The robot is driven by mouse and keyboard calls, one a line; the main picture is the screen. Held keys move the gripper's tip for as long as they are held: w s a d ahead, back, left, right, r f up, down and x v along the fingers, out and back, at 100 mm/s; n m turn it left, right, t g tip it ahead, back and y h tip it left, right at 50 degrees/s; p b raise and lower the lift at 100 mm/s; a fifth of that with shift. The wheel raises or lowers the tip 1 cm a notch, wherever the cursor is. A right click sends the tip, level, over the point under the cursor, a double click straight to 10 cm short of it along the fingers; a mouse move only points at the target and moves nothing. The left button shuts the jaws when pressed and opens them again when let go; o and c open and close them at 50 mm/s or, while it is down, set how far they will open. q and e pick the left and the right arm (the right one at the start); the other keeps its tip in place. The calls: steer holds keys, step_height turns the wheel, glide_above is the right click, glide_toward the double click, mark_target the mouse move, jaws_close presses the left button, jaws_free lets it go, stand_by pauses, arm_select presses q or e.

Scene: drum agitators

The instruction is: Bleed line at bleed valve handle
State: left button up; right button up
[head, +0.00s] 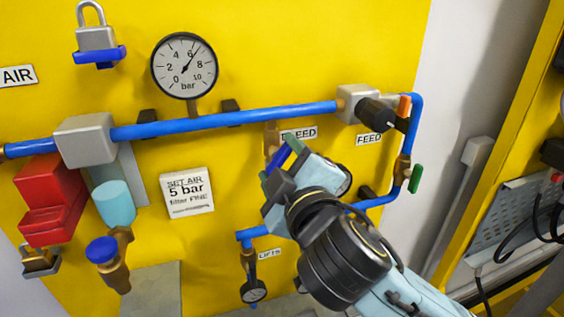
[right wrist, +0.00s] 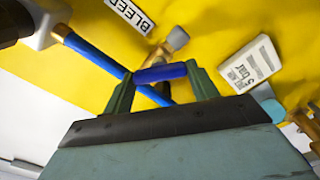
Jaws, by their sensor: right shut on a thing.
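My right gripper (head: 281,155) reaches up from the lower right to the yellow panel, just below the BLEED label (head: 299,133). Its green fingers are closed on the blue bleed valve handle (right wrist: 160,73), which lies crosswise between the fingertips in the right wrist view. In the head view the gripper hides most of the handle, and a brass fitting shows just above it. The BLEED label also shows at the top of the right wrist view (right wrist: 131,14). My left gripper is not in view.
A blue pipe (head: 230,119) runs across the panel above the gripper. A pressure gauge (head: 184,66) reads about 6 bar. Right of the gripper are a FEED label (head: 369,139) and a green-handled valve (head: 416,179). A 5 bar sign (head: 187,192) is at the left.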

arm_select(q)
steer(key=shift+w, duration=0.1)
arm_select(e)
steer(key=n, duration=0.7)
stand_by(0.6)
steer(key=o, duration=1)
steer(key=shift+f, duration=0.1)
